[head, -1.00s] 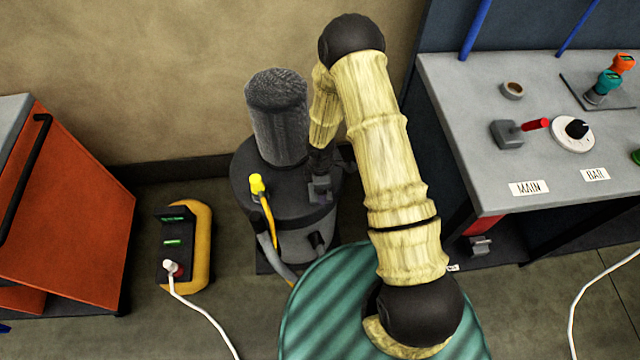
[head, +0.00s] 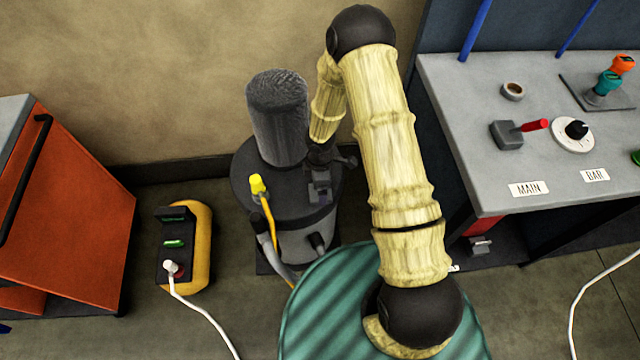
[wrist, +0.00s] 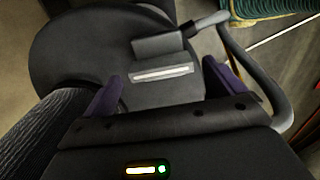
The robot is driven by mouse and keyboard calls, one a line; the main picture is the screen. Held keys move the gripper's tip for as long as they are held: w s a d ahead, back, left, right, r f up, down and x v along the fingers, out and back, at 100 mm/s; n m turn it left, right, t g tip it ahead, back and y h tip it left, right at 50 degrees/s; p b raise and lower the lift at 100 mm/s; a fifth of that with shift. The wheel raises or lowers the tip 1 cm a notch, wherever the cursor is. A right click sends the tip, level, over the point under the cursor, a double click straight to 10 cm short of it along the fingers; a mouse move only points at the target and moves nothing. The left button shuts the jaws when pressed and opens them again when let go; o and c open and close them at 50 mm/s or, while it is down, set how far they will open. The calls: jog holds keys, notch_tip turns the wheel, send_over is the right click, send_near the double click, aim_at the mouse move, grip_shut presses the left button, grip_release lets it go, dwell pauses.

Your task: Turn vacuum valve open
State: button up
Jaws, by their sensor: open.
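The vacuum pump (head: 300,225) is a dark round drum with a ribbed grey cylinder (head: 278,118) on its lid. A small grey block (head: 320,186) sits on the lid and shows in the wrist view (wrist: 158,46) above a white label (wrist: 160,73), with a grey pipe at its right. I cannot tell whether this block is the vacuum valve. A yellow fitting (head: 257,185) with a yellow hose is at the lid's left. My gripper (wrist: 162,72) is open and empty over the lid, its purple fingers either side of the label. In the head view its fingers are hidden.
A grey bench (head: 470,130) stands right, with a red-handled lever (head: 535,125) by a MAIN label and a white dial (head: 573,135). A yellow-black power box (head: 185,245) is on the floor left of the pump, with an orange cabinet (head: 65,210) beyond. Floor between box and pump is free.

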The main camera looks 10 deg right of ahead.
notch_tip(320, 180, up, 15)
jog(key=p, duration=0.1)
dwell(0.7)
jog(key=s+d+r+m+t+p, duration=0.1)
jog(key=s+d+r+m, duration=0.3)
jog(key=s+r+m, duration=0.2)
jog(key=s+d+r+m+t+p, duration=0.1)
jog(key=s+d+r+m, duration=0.4)
jog(key=r+m, duration=0.6)
jog(key=shift+s+d+m+t, duration=0.2)
jog(key=shift+s+m+t, duration=0.1)
jog(key=shift+s+m, duration=0.35)
